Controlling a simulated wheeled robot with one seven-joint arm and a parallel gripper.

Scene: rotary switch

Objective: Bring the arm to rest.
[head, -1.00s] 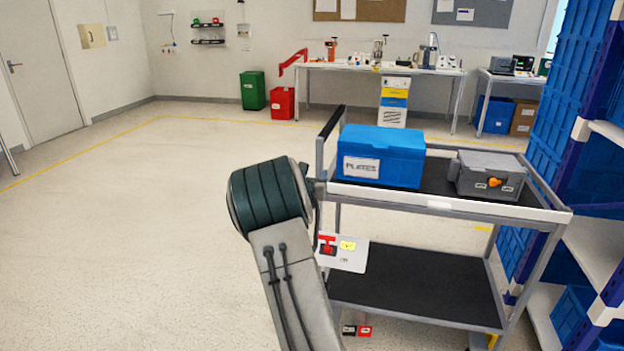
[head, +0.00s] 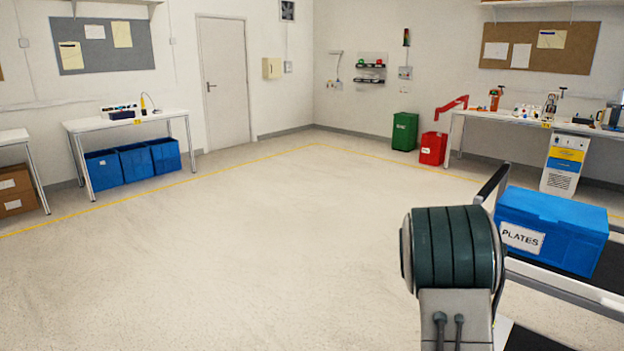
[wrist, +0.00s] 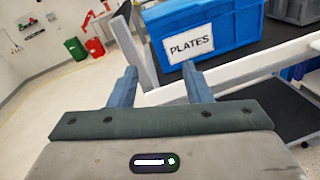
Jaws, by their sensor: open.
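My gripper (wrist: 160,87) shows in the wrist view with its two blue-grey fingers apart and nothing between them. It points toward the cart's near edge and the blue PLATES box beyond. In the head view my arm stands in the lower right, in front of the cart, and its gripper end is hidden there. The rotary switch's orange knob is not in view now; only part of a grey box (wrist: 296,8) shows at the top right of the wrist view.
The cart (head: 565,285) with the blue PLATES box (head: 565,222) is close beside my arm on the right. A green bin (head: 404,132) and a red bin (head: 433,148) stand by the far wall. The floor (head: 240,250) at left and middle is clear.

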